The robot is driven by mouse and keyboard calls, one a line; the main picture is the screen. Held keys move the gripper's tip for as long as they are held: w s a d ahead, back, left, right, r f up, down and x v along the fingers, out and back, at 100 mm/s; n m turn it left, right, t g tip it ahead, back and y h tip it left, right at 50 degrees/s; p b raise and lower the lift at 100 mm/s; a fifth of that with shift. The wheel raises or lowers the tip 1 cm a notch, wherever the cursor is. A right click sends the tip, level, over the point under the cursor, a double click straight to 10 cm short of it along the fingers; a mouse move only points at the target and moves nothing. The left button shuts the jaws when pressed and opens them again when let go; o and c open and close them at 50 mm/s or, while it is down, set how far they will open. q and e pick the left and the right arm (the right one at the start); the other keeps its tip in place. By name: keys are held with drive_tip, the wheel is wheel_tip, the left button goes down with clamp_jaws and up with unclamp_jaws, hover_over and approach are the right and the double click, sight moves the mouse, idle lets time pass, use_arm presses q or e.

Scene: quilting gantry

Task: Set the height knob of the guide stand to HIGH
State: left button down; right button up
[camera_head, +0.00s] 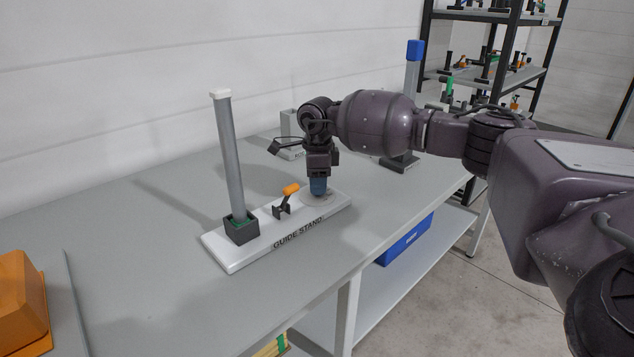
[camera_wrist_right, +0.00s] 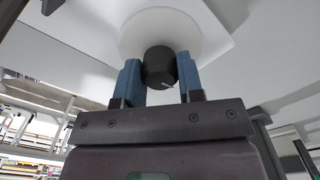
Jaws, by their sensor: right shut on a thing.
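The guide stand (camera_head: 270,232) is a white base on the grey table, lettered GUIDE STAND along its front edge. A grey post with a white cap (camera_head: 228,150) stands in a dark socket at its left end. An orange-tipped lever (camera_head: 290,189) sits mid-base. The height knob (camera_wrist_right: 159,66) is black with a pale pointer line, on a round white dial (camera_wrist_right: 150,22). In the head view my gripper hides the knob. My right gripper (camera_head: 318,188) points down over the dial, its blue fingers shut on the knob. The dial's markings are not readable. My left gripper is not in view.
An orange object (camera_head: 22,300) lies at the table's left front. Behind my right arm stand another grey stand (camera_head: 290,150) and a blue-topped post (camera_head: 414,52). A blue bin (camera_head: 405,240) is on the lower shelf. The table front of the guide stand is clear.

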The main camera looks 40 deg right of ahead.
drive_tip(key=shift+r+n, duration=0.1)
drive_tip(key=shift+n, duration=0.4)
drive_tip(key=o, duration=0.9)
wheel_tip(320, 180, up, 11)
drive_tip(key=shift+f+p, duration=0.15)
drive_tip(key=shift+p, duration=0.5)
